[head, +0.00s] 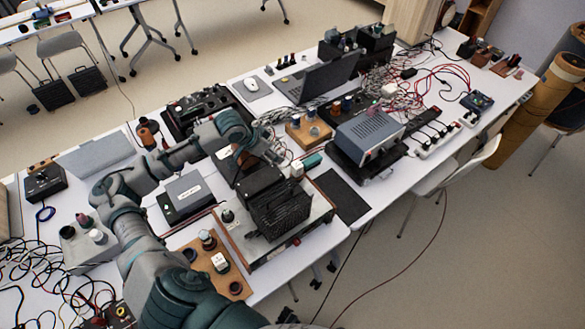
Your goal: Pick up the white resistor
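One arm of mine comes in from the lower left and bends over the bench. I take it as my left arm. Its dark gripper (248,166) points down above the wood-edged board (312,226). Its fingertips are hidden among dark parts, so I cannot tell open from shut. A small white block (219,262) stands on a wooden base (238,284) at the lower middle, left of that board. Another small white block (297,170) shows just right of the gripper. I cannot tell which is the white resistor. My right gripper is not in view.
A black finned block (280,211) stands on the board close to the gripper. A grey power unit (370,132), an open laptop (327,77) and tangled red cables (445,75) lie farther right. A dark mat (342,197) is clear. Loose wires crowd the lower left.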

